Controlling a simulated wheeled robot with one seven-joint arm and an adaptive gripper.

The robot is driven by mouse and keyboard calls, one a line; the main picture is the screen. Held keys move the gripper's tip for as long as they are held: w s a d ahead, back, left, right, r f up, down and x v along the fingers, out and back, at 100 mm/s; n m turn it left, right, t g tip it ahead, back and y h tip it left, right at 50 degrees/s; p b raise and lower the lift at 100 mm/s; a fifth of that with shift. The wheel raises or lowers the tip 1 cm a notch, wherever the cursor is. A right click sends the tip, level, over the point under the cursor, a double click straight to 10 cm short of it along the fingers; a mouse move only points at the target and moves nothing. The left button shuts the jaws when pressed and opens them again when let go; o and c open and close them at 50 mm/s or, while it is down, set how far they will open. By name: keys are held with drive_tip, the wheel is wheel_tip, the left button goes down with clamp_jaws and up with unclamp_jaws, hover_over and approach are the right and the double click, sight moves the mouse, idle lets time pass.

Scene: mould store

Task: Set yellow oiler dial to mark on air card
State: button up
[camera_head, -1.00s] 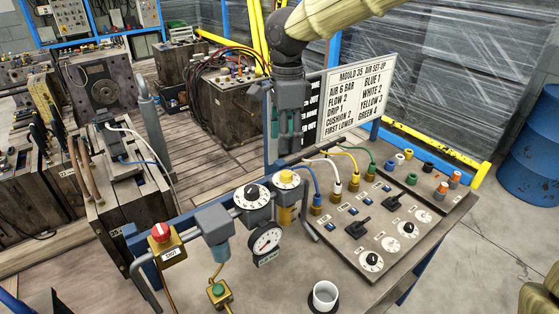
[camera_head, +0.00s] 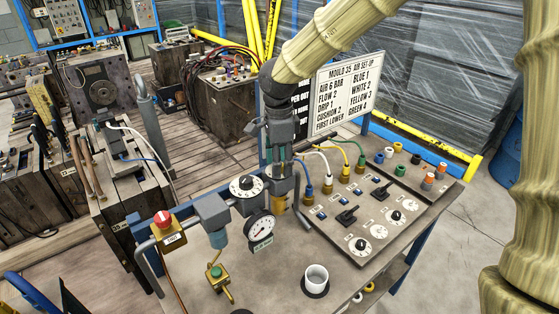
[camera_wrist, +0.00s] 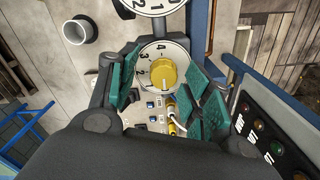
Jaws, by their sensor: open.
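The yellow oiler dial (camera_wrist: 163,74) is a round yellow knob on a white numbered face, seen from above in the wrist view. Its exact setting is too small to read surely. My gripper (camera_wrist: 165,88) is open, with green fingers on either side of the knob; contact is not clear.
A black-knobbed dial (camera_head: 245,187) and a pressure gauge (camera_head: 261,229) stand close left of the oiler. Coloured hoses (camera_head: 326,160) rise just right of it. A red button (camera_head: 163,219) and a white cup (camera_head: 316,279) are also on the bench.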

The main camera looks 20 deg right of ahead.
drive_tip(key=shift+w+f, duration=0.3)
drive_tip(key=shift+w, duration=0.1)
drive_tip(key=shift+c, duration=0.6)
drive_tip(key=shift+w, duration=0.15)
drive_tip(key=c, duration=0.3)
drive_tip(key=shift+s+r, duration=0.2)
drive_tip(key=shift+s, duration=0.2)
drive_tip(key=c, duration=0.6)
drive_tip(key=shift+w, duration=0.1)
drive_tip(key=shift+c, duration=0.2)
drive_tip(key=shift+m+p, duration=0.35)
drive_tip(key=shift+m, duration=0.15)
drive_tip(key=m+p, duration=0.2)
drive_tip(key=m, duration=0.1)
drive_tip(key=shift+r, duration=0.1)
drive_tip(key=shift+m+p, duration=0.95)
drive_tip(key=shift+m, duration=1.45)
